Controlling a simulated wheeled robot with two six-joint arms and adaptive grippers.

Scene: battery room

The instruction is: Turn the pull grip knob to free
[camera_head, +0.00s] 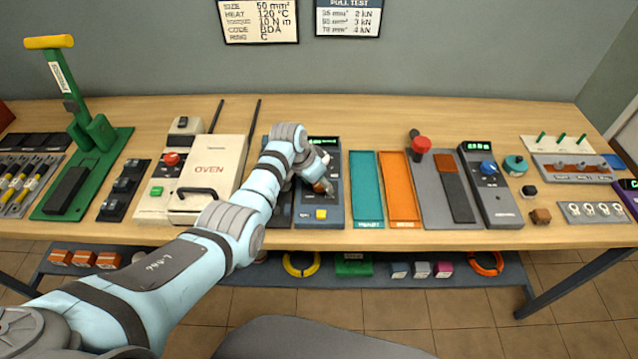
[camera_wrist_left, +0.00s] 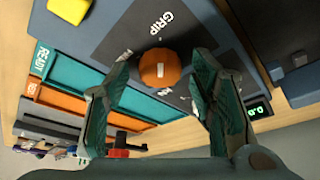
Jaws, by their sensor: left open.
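The grip knob is a round orange knob (camera_wrist_left: 160,66) with a short white mark on its face, on the dark pull-test panel (camera_wrist_left: 110,50). The word GRIP is printed beside it. Other lettering near the knob is partly hidden. My left gripper (camera_wrist_left: 161,60) is open, its two green fingers on either side of the knob, with gaps showing on both sides. In the head view the left gripper (camera_head: 324,181) is over the panel (camera_head: 333,206), and the knob is mostly covered by it. My right gripper is not in view.
A yellow button (camera_head: 321,213) is on the panel's front. To the right lie a teal tray (camera_head: 367,190) and an orange tray (camera_head: 399,190), then a red knob (camera_head: 421,144) and a meter with a blue dial (camera_head: 488,167). The oven (camera_head: 209,170) stands to the left.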

